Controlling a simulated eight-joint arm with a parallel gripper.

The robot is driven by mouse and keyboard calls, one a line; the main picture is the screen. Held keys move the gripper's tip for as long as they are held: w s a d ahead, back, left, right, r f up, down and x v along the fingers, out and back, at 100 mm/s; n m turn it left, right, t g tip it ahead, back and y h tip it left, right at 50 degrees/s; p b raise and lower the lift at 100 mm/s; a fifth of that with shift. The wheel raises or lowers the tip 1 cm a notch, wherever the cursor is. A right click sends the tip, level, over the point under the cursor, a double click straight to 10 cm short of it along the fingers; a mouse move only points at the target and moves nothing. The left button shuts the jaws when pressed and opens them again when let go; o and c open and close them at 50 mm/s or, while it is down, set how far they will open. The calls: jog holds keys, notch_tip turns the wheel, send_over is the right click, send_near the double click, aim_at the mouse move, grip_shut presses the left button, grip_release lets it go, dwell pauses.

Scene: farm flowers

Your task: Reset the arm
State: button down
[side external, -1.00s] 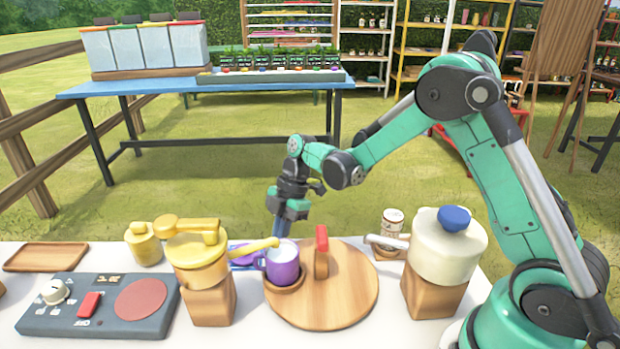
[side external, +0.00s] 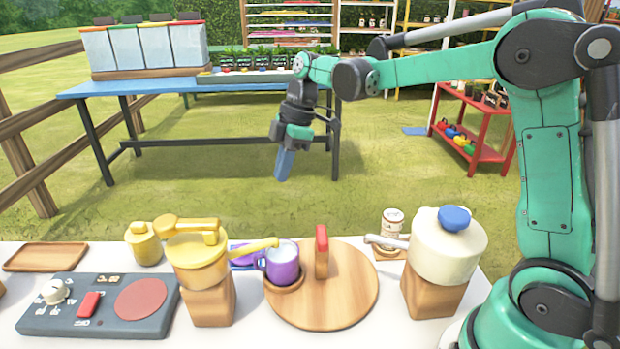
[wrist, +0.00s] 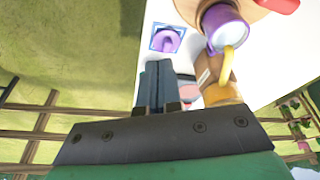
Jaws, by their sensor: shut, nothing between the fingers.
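My gripper (side external: 284,165) is shut and empty. In the side external view it hangs in the air, fingers pointing down, well above and beyond the far edge of the white table. In the wrist view its blue-grey fingers (wrist: 156,86) are together, with the table behind them. A purple mug (side external: 283,264) with white contents stands on a small wooden coaster at the left of the round wooden board (side external: 345,296). The mug also shows at the top of the wrist view (wrist: 224,26).
A yellow pot (side external: 196,258) and a cream pot (side external: 446,247) stand on wooden blocks on either side of the board. A grey control panel (side external: 60,318) is at the left. A blue table (side external: 270,95) stands behind, with open grass between.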

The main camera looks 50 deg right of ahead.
jog(key=s+a+m+t+h, duration=0.2)
jog(key=s+m+t, duration=0.3)
jog(key=s+m, duration=0.8)
jog(key=shift+f+m+t+h, duration=0.3)
jog(key=shift+f+t+h, duration=0.1)
jog(key=shift+h, duration=0.1)
